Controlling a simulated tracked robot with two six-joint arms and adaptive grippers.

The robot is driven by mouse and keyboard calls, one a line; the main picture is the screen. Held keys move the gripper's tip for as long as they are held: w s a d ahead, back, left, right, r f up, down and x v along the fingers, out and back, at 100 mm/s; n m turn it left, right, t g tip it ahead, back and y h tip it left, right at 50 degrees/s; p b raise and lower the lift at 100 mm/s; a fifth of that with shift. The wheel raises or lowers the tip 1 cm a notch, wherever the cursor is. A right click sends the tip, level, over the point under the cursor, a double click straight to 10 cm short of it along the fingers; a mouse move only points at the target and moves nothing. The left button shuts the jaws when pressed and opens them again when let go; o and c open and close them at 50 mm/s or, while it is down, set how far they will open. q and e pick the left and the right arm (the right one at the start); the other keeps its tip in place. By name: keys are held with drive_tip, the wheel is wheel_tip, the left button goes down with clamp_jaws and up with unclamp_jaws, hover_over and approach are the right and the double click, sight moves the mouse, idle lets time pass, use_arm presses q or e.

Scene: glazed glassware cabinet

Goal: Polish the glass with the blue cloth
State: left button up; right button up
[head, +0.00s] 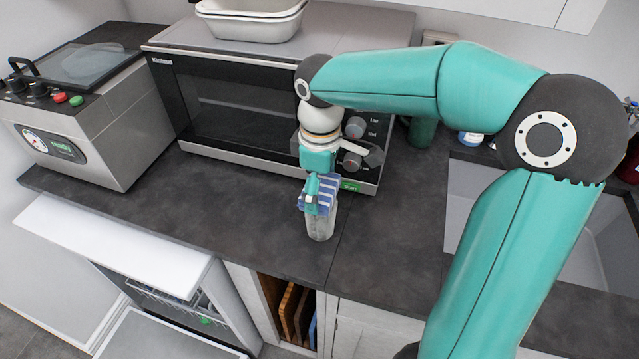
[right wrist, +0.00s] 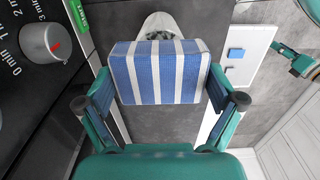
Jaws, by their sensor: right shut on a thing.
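The blue cloth (head: 325,190), with blue and white stripes, is folded into a pad and held in my right gripper (head: 318,195) above the counter in front of the oven. It fills the space between the two fingers in the right wrist view (right wrist: 160,72). The clear glass (head: 320,224) stands upright on the counter directly below the cloth. The cloth hides its upper part, and I cannot tell whether they touch. A pale rounded rim, apparently the glass (right wrist: 162,22), shows beyond the cloth in the right wrist view. A teal part at that view's right edge seems to be my left arm's end; its jaws are unclear.
The black-fronted oven (head: 240,110) stands close behind the glass. A grey machine with a gauge (head: 75,120) is at the left. The sink (head: 470,195) is at the right. The dark counter (head: 240,200) is clear left of the glass; its front edge is near.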

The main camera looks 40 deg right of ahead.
drive_tip(key=shift+f, duration=0.1)
idle(0.5)
drive_tip(key=shift+f+b, duration=0.55)
drive_tip(key=shift+f, duration=0.05)
